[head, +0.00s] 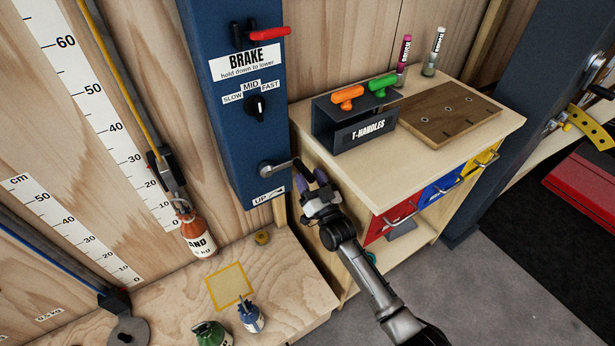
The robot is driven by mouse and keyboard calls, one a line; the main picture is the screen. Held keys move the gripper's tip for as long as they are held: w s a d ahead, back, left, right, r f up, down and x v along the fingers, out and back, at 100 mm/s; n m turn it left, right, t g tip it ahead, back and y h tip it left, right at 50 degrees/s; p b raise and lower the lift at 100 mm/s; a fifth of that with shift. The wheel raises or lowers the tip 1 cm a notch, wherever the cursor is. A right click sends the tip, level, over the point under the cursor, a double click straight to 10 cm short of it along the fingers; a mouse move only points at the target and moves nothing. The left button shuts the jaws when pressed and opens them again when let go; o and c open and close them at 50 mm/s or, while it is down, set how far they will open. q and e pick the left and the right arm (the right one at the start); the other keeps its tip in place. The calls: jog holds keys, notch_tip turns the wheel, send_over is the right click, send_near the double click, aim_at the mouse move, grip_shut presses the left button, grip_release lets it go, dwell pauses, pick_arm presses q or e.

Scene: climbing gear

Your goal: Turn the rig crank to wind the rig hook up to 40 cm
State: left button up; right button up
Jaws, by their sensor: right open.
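The rig crank (271,170) is a silver lever low on the blue post, above an "UP" arrow label. Its arm points right, toward my right gripper. My right gripper (310,181) is open, with its fingers at the crank's outer end; I cannot tell whether they touch it. The rig hook (182,203) hangs on the yellow rope in front of the right cm scale (109,120), near the low marks. An orange sand bottle (198,236) hangs at the hook, just above the wooden bench. My left gripper is not in view.
The post has a red brake lever (268,34) and a speed knob (257,106) near MID. A cabinet (435,165) with an orange and a green T-handle stands right of the post. Green (211,334) and blue (250,317) bottles stand on the bench (170,296).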

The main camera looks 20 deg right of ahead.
jog(key=shift+x, duration=0.8)
jog(key=shift+c, duration=0.2)
grip_shut()
